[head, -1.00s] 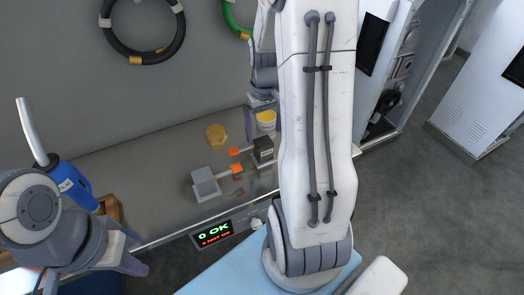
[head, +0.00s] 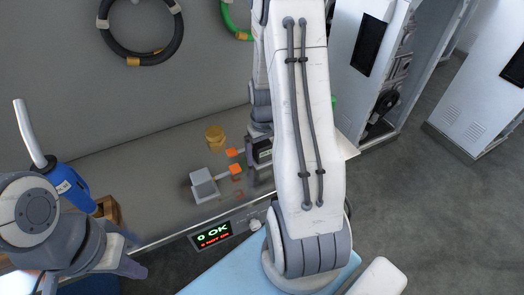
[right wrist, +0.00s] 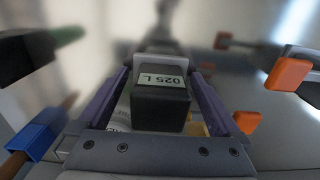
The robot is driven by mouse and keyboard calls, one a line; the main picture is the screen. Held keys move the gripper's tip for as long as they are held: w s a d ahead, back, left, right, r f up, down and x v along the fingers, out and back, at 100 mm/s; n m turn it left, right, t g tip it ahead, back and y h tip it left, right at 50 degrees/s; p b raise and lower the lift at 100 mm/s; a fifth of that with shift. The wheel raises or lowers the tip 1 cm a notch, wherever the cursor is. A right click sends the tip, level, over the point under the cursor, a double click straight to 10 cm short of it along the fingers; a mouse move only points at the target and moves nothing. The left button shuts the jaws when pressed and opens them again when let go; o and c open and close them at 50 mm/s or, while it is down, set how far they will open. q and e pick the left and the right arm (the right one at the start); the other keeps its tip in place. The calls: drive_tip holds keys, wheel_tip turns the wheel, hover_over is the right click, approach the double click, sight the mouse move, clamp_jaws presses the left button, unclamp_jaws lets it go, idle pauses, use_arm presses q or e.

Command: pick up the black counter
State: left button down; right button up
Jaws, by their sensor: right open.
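The black counter (head: 263,151) is on the grey bench in the head view, partly covered by my right arm. In the right wrist view, the black counter (right wrist: 160,108) with a white label lies between the purple fingers of my right gripper (right wrist: 166,95). That gripper is open, with a finger on each side of the counter; I cannot tell whether either touches it.
A grey block (head: 203,185), orange pieces (head: 235,169) and a yellow-brown round piece (head: 215,134) are left of the counter. A blue bottle (head: 75,189) stands at the bench's left end. A lit display (head: 213,235) is on the front edge.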

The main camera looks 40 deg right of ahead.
clamp_jaws()
drive_tip(key=shift+r, duration=0.1)
